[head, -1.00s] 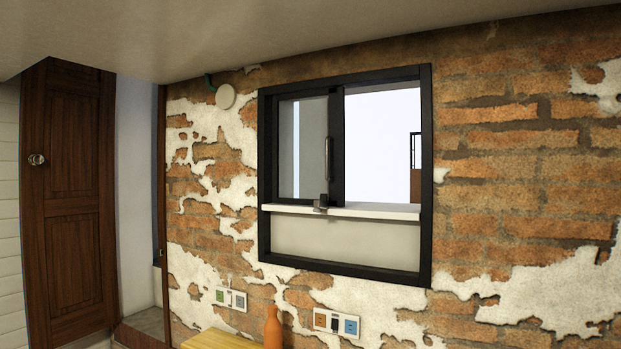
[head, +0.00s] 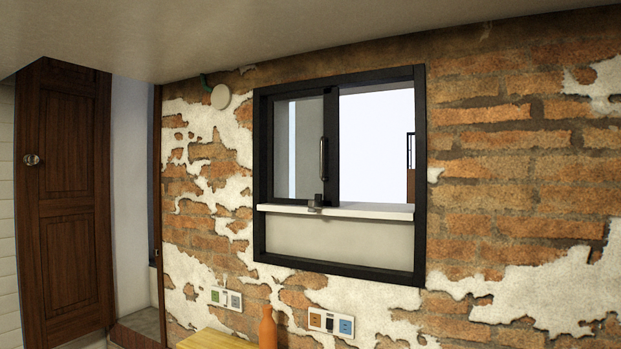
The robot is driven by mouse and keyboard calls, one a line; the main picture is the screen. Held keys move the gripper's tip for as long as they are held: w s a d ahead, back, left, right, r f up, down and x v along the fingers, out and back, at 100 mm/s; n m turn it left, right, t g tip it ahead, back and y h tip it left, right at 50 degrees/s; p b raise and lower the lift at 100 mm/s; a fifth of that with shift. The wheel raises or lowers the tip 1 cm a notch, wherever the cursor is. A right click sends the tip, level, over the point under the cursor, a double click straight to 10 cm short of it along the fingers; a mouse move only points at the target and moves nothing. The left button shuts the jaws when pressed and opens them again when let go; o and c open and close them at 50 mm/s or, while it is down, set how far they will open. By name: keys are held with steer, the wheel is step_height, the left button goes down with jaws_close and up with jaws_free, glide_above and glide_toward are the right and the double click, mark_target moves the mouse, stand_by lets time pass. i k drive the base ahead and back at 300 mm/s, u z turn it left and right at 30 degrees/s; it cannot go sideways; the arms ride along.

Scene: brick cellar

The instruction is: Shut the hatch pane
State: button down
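The hatch is a black-framed window (head: 420,180) set in the brick wall. Its sliding glass pane (head: 304,150) stands at the left, with a dark vertical handle (head: 323,158) on its right-hand stile. The right half of the hatch (head: 376,145) is open, showing a pale room behind. A white sill (head: 370,211) runs below the pane. A small grey metal piece (head: 316,202) sits at the sill by the foot of the pane's stile. My gripper is not in view.
A wooden door (head: 62,200) stands at the left. Below the hatch are an orange bottle (head: 267,328), a yellow wooden top (head: 215,341) and wall sockets (head: 330,322). A round white fitting (head: 220,96) is on the wall. A pale overhang crosses the top.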

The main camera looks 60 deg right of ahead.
mark_target(329, 144)
steer(key=z, duration=0.05)
steer(key=i, duration=0.9)
steer(key=u, duration=0.05)
